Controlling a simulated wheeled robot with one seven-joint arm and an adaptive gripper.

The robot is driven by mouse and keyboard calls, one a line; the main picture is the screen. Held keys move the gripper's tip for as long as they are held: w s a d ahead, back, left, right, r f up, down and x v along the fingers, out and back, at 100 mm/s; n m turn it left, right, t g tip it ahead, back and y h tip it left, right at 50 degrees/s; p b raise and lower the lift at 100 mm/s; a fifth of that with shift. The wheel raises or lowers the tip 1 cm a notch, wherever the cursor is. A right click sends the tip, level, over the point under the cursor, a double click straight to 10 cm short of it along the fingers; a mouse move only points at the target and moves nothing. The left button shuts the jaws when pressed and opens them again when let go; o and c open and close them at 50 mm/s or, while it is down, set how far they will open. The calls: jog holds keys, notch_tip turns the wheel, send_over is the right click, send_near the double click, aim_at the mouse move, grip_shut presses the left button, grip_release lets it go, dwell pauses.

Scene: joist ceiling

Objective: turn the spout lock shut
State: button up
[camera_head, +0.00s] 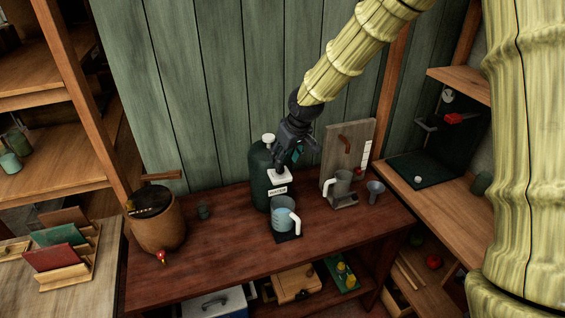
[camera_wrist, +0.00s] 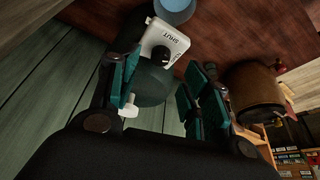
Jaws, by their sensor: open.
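A dark green dispenser (camera_head: 259,172) stands on the red-brown table, with a white knob on top. A white block (camera_head: 280,176) on its front carries the spout lock, a black round knob (camera_wrist: 161,56) beside the word SHUT in the wrist view. The knob's exact turn is hard to read. My gripper (camera_wrist: 166,72) is open and empty; its teal-padded fingers spread either side of the knob in the picture, and I cannot tell whether they touch it. In the head view my gripper (camera_head: 288,152) is just above the block. A blue jug (camera_head: 283,215) with a white handle stands below it.
A brown barrel (camera_head: 158,222) with a red tap stands at the table's left, beside a small dark cup (camera_head: 203,211). To the right are a wooden board (camera_head: 350,145), a grey mug (camera_head: 340,185) and a funnel (camera_head: 375,190). The table's front left is clear.

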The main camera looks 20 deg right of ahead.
jog(key=v, duration=0.7)
jog(key=shift+f, duration=0.1)
